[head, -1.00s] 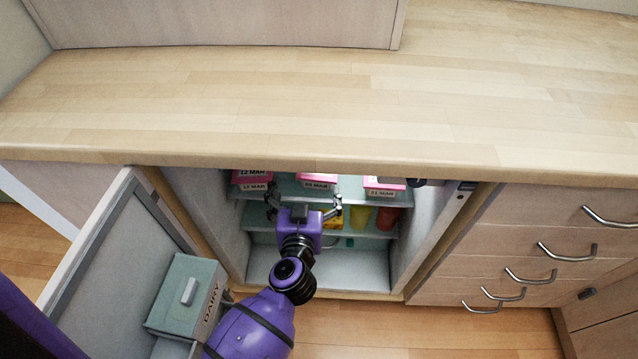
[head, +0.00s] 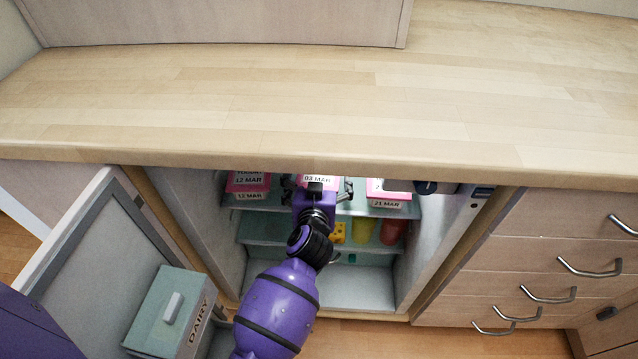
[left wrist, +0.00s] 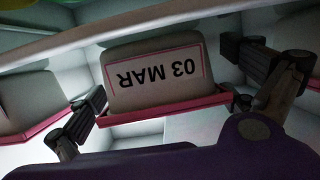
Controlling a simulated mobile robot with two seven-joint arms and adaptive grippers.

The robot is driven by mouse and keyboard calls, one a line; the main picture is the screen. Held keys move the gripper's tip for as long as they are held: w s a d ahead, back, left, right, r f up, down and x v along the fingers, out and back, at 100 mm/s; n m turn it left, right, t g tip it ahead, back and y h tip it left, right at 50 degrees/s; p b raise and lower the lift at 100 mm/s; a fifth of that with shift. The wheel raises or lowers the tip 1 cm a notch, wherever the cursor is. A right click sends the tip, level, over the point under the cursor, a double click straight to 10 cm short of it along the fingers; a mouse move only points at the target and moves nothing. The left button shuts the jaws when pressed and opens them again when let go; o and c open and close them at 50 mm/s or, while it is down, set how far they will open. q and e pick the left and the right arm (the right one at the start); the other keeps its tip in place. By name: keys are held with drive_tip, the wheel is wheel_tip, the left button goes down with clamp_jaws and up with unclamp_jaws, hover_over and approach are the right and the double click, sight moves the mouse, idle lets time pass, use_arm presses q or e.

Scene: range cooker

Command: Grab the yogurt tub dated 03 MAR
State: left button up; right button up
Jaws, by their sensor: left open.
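The yogurt tub marked 03 MAR (head: 318,180) stands on the upper fridge shelf between two other pink-lidded tubs. In the left wrist view the 03 MAR tub (left wrist: 155,78) appears upside down, its pale label side facing me and its pink lid at the bottom. My left gripper (head: 318,187) is open in front of this tub and hides part of it. In the left wrist view the fingers of my left gripper (left wrist: 170,108) are spread, one on each side of the tub. Whether they touch it cannot be told. My right gripper is not in view.
Tubs marked 12 MAR (head: 248,183) and 21 MAR (head: 388,192) flank the target. The counter (head: 300,105) overhangs the fridge. The open door with a DAIRY box (head: 165,305) is at left. Yellow and red containers (head: 392,230) sit on a lower shelf.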

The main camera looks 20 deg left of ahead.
use_arm(q)
drive_tip(key=c, duration=1.3)
drive_tip(key=shift+r, duration=0.15)
